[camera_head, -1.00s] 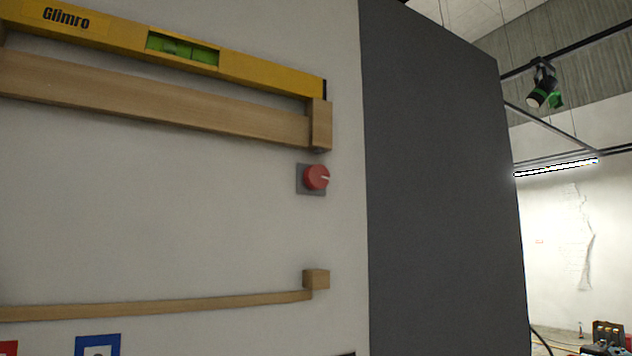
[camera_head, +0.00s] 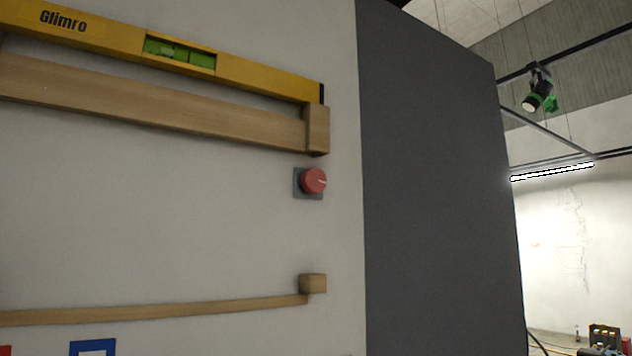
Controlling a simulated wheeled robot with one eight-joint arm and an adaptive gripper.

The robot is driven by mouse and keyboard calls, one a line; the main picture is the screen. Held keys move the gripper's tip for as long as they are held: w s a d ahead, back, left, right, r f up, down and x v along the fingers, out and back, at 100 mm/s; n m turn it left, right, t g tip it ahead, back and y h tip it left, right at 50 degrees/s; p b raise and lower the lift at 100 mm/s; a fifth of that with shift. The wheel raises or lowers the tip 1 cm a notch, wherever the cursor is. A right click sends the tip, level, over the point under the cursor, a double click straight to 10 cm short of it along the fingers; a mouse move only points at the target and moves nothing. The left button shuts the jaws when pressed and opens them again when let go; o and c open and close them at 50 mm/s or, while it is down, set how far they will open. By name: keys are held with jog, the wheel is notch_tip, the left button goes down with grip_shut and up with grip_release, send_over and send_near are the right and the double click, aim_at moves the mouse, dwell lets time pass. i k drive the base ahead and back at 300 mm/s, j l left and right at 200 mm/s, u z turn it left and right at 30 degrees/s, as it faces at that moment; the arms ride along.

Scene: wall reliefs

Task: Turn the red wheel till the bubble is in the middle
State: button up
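The red wheel (camera_head: 313,181) is a small round knob with a white pointer mark, on a grey square plate on the pale wall. The mark points to the right. Above it, a yellow spirit level (camera_head: 105,38) marked "Glimro" lies along a wooden beam (camera_head: 150,104), sloping down to the right in the picture. Its green vial (camera_head: 180,53) shows darker lines and patches; I cannot tell exactly where the bubble sits. My gripper is not in view.
A thin wooden strip (camera_head: 150,311) ends at a small wooden block (camera_head: 312,284) below the wheel. A blue-framed sign (camera_head: 92,347) is cut off at the bottom. The wall ends at a dark grey side face (camera_head: 430,190). The wall around the wheel is clear.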

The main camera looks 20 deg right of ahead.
aim_at(313, 180)
jog(key=u, duration=0.9)
jog(key=k+j+z, duration=0.2)
jog(key=z, duration=0.15)
jog(key=k+j+z, duration=0.1)
jog(key=z, duration=0.25)
jog(key=k+z, duration=0.35)
